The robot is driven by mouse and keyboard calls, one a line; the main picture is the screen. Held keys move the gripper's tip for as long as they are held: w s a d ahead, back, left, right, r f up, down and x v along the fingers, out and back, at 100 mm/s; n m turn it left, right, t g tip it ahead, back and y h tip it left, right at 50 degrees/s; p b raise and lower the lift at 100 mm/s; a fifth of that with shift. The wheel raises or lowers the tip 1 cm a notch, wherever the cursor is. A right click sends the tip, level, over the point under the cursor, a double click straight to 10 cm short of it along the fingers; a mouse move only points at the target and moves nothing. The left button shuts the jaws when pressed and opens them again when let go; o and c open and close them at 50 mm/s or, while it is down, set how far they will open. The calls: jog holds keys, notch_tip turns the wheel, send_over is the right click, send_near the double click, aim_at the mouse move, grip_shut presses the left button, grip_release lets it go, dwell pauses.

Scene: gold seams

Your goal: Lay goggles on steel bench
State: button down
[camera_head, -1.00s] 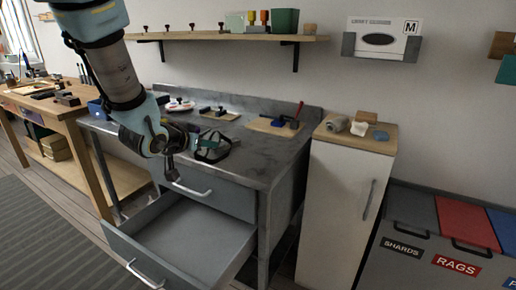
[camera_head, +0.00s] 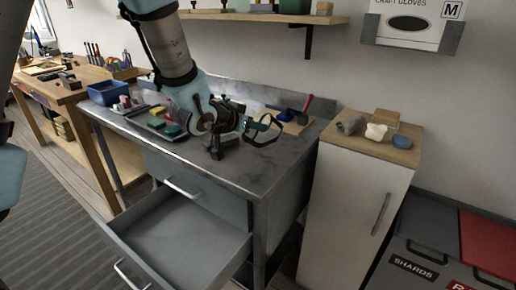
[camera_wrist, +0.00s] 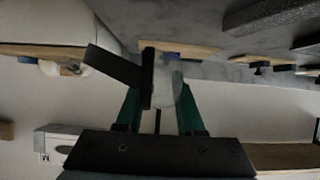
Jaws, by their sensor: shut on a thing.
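My gripper is shut on the goggles. The head view does not clearly show whether the goggles touch the bench top. My arm hides part of the bench's back.
An open drawer (camera_head: 182,240) juts from the bench front. A wooden board (camera_head: 296,124) with tools lies at the back right. Small blocks (camera_head: 157,114) and a blue bin (camera_head: 110,92) stand at the left. A white cabinet (camera_head: 345,205) stands at the right. The bench's front right is clear.

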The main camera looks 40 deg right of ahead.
aim_at(254, 157)
jog(key=shift+f, duration=3.5)
jog(key=shift+f, duration=0.15)
jog(key=c, duration=0.5)
grip_release()
jog(key=shift+a+r, duration=0.2)
jog(key=shift+r, duration=0.05)
jog(key=b+v, duration=0.1)
jog(key=v, duration=1)
jog(key=shift+s+a+r, duration=0.1)
jog(key=shift+a, duration=0.15)
